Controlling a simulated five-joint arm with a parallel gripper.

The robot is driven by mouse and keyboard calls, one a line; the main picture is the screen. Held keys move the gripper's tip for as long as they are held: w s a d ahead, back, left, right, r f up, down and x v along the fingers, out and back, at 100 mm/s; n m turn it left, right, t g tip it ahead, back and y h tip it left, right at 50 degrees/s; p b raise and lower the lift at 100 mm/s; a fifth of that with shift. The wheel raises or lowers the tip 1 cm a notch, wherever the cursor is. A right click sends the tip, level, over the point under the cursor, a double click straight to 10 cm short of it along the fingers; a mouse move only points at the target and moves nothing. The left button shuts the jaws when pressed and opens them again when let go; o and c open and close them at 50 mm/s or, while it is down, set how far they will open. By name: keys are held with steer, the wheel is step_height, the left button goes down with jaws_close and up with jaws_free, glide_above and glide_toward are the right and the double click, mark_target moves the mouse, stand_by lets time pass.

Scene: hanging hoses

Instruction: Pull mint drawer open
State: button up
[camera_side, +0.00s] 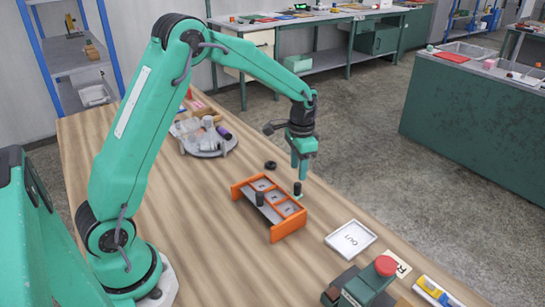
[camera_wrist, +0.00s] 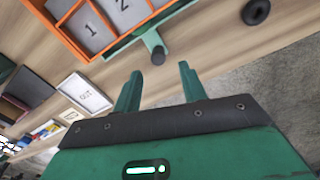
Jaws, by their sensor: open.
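An orange-framed unit (camera_side: 287,229) with grey numbered panels stands on the wooden table; its frame (camera_wrist: 62,36) is also at the upper left in the wrist view. A mint drawer (camera_wrist: 118,46) shows as a strip along the unit's edge, with a mint handle stem ending in a dark knob (camera_wrist: 158,56). In the side view the dark knob (camera_side: 297,188) is just below my gripper (camera_side: 299,172). My gripper (camera_wrist: 160,70) is open and empty, pointing down, with the knob near the gap between its fingertips. I cannot tell whether they touch.
A white tray (camera_side: 350,238) lies right of the unit. A black ring (camera_side: 270,165) lies behind it. A red-topped button box (camera_side: 370,283) is at the front right. A round tray (camera_side: 207,150) with several items stands behind. Another dark upright cylinder (camera_side: 260,198) is at the unit.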

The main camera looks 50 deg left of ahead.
mark_target(298, 183)
steer(key=shift+d+f, duration=0.15)
steer(key=shift+f, duration=3.3)
steer(key=shift+c, duration=0.4)
jaws_close()
